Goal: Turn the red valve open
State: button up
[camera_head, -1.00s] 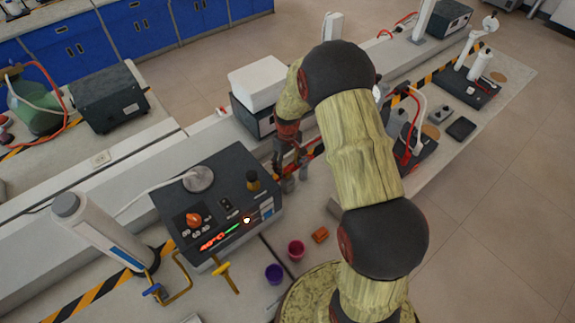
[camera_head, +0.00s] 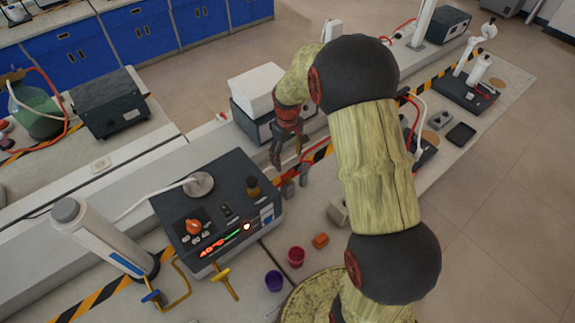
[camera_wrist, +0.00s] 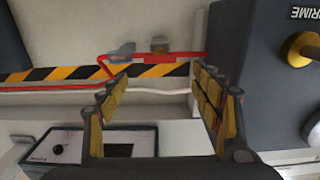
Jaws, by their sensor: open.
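An orange-red knob (camera_head: 193,227) sits on the top of the dark box device (camera_head: 225,205) in the head view. A blue-handled tap (camera_head: 152,296) and a yellow-handled tap (camera_head: 221,276) stand in front of that device. My gripper (camera_head: 287,155) is open and empty, pointing down behind and to the right of the device.
A purple cup (camera_head: 273,281), a red cup (camera_head: 296,257) and an orange block (camera_head: 320,240) stand on the near bench. A white box (camera_head: 257,82) on a dark unit is behind my gripper. A yellow knob (camera_wrist: 301,49) shows at the right in the wrist view.

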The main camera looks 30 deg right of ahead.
jog(key=shift+r, duration=1.6)
